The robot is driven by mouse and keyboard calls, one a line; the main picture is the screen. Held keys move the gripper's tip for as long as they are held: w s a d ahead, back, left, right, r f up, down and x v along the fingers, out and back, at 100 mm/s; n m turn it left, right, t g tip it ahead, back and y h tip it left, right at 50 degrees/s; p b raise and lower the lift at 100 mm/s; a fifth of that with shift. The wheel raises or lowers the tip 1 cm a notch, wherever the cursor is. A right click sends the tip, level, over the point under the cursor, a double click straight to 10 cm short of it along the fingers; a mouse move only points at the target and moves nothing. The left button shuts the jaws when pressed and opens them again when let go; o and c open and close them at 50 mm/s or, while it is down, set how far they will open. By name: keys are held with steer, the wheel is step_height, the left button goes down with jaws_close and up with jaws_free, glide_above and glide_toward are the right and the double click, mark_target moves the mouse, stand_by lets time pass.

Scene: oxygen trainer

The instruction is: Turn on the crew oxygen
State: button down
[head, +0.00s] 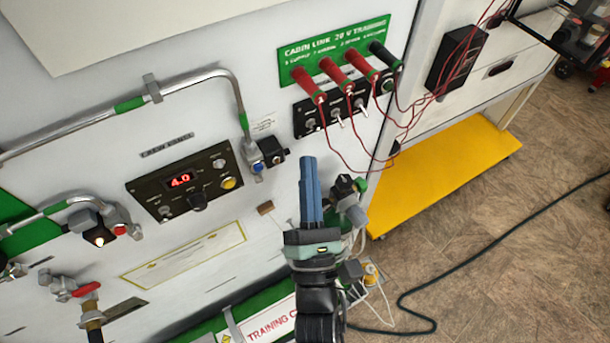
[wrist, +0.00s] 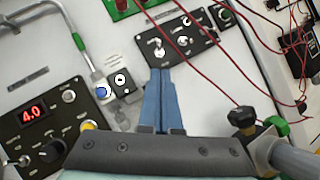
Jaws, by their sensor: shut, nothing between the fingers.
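A black control panel (head: 158,197) with a red display reading 4.0 sits on the white wall at left; it carries knobs, a small switch and a yellow button (head: 229,183). The small label above it is hard to read. The panel is also at the left in the wrist view (wrist: 42,142). My gripper (head: 308,160) has blue fingers, shut and empty, right of this panel. In the wrist view its fingertips (wrist: 160,72) overlap the lower edge of a black toggle-switch panel (wrist: 186,40); I cannot tell whether they touch it.
Red and black plugs (head: 337,74) with hanging red wires project below a green sign (head: 333,47). A metal pipe (head: 190,82) ends at a fitting with a blue button (head: 257,167). A black-knobbed valve (head: 344,184) stands right of my fingers. A yellow platform (head: 440,180) lies beyond.

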steer(key=r+b+v, duration=0.1)
steer(key=b+v, duration=0.2)
steer(key=v, duration=0.7)
steer(key=shift+s+r, duration=0.25)
steer(key=shift+s, duration=0.35)
steer(key=shift+d, duration=0.15)
